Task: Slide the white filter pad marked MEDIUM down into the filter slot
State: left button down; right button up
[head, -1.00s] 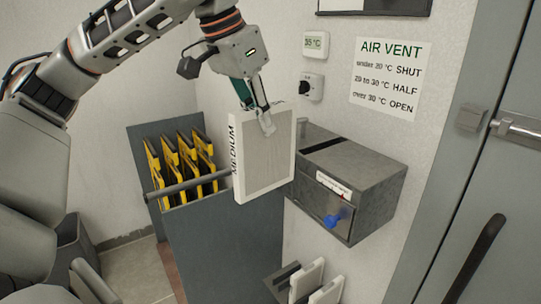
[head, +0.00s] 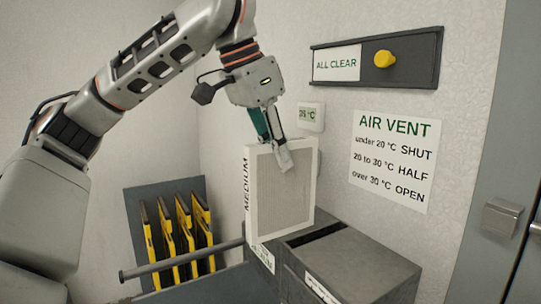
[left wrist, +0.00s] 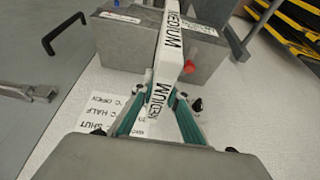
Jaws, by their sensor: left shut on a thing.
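The white-framed filter pad (head: 281,190), marked MEDIUM on its side edge, hangs upright from my left gripper (head: 281,150). The fingers are shut on its top part. In the left wrist view the pad (left wrist: 172,50) stands edge-on between the fingers (left wrist: 160,105). The filter slot (head: 320,239) is a dark opening in the top of the grey box (head: 365,268). In the head view the pad is left of the slot and hides part of the box. I cannot tell whether they touch. My right gripper is not in view.
A rack (head: 170,200) with several yellow-and-black plates stands at the left, with a grey bar (head: 185,260) near it. The wall carries an AIR VENT sign (head: 392,155), a small temperature display (head: 311,116) and an ALL CLEAR panel (head: 420,65). A grey door (head: 490,170) is at the right.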

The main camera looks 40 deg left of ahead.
pick_arm(q)
jog(key=w+d+f, duration=0.2)
jog(key=w+d, duration=0.1)
jog(key=w, duration=0.6)
jog(key=shift+w+d+f, duration=0.2)
jog(key=shift+d, duration=0.2)
jog(key=shift+f, duration=0.35)
dwell(1.4)
jog(key=shift+f, duration=1.15)
jog(key=shift+f, duration=2.85)
